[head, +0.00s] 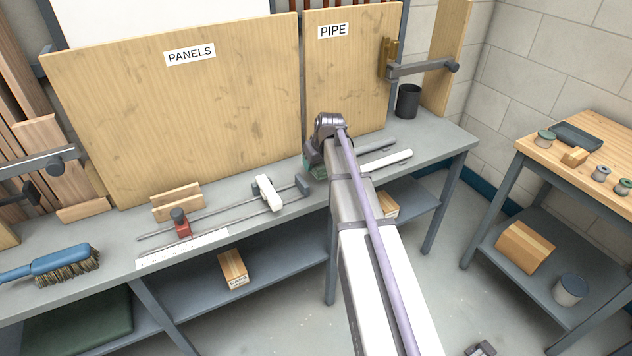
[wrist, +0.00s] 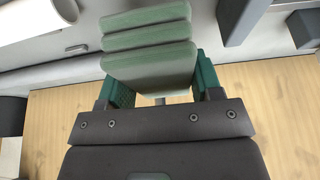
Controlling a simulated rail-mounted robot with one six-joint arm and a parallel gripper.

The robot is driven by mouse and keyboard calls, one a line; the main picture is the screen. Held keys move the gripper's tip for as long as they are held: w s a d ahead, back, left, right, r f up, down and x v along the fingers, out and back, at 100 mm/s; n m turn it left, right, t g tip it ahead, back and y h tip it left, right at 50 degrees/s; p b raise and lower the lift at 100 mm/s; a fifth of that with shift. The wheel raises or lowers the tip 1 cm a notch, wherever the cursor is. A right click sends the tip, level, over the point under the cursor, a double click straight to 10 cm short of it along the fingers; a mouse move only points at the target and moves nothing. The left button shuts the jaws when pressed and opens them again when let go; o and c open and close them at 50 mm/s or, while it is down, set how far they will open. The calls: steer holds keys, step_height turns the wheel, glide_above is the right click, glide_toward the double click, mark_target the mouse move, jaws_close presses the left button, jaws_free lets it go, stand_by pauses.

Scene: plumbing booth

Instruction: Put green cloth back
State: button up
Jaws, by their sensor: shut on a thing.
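The green cloth (wrist: 150,62), a folded stack of layers, sits between the fingers of my gripper (wrist: 160,82) in the wrist view. My gripper is shut on it. In the head view my gripper (head: 316,168) is over the back of the grey bench, in front of the wooden boards and near the PIPE label. Only a small green patch shows there, and my arm hides most of the grip. I cannot tell whether the cloth touches the bench.
A dark green flat item (head: 80,325) lies on the lower shelf. A wooden-topped table (head: 570,135) stands right.

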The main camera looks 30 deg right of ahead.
step_height(320, 180, down, 4)
steer(key=b, duration=0.4)
steer(key=shift+a+r, duration=0.1)
steer(key=shift+r, duration=0.25)
steer(key=shift+f, duration=0.2)
steer(key=o, duration=0.8)
steer(key=shift+o, duration=0.2)
steer(key=shift+r, duration=0.1)
